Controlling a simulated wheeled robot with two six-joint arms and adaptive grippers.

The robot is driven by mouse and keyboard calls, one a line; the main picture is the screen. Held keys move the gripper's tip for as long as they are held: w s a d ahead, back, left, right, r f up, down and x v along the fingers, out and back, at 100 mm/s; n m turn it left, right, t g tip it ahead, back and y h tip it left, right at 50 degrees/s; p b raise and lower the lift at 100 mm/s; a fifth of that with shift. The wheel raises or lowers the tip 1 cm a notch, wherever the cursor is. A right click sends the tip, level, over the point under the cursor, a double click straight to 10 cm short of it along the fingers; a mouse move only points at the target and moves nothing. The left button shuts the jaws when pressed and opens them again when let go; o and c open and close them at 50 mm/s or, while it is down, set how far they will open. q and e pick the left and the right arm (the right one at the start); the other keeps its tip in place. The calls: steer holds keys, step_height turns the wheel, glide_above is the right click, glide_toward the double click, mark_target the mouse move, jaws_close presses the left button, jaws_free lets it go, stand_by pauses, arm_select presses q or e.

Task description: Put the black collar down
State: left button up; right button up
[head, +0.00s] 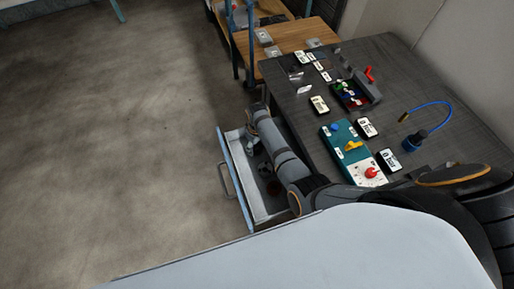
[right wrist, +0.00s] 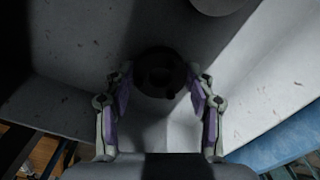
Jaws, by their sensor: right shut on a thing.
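The black collar (right wrist: 158,76) is a dark ring in the right wrist view, with a small knob at its lower right. It sits between the fingertips of my right gripper (right wrist: 160,82), which is shut on it. Pale drawer floor shows behind the collar; I cannot tell whether the collar touches it. In the head view my right gripper (head: 252,146) reaches down into the open drawer (head: 264,211), and I cannot make out the collar there. My left gripper is not in view.
A dark reddish round thing (head: 273,187) lies in the drawer. A grey round thing (right wrist: 218,4) shows at the wrist view's top edge. The dark workbench (head: 440,95) carries a teal box (head: 343,137), a blue cable (head: 432,103) and several labels. Open floor lies left.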

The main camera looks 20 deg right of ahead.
steer(key=shift+s+r, duration=0.1)
steer(key=shift+r, duration=0.05)
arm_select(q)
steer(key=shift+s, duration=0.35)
arm_select(e)
steer(key=o, duration=1.4)
steer(key=shift+r, duration=0.3)
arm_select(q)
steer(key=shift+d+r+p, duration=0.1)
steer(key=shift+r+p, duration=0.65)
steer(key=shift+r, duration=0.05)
arm_select(e)
step_height(320, 180, up, 11)
steer(key=shift+s+r, duration=0.1)
steer(key=shift+r, duration=0.1)
steer(key=shift+f, duration=0.1)
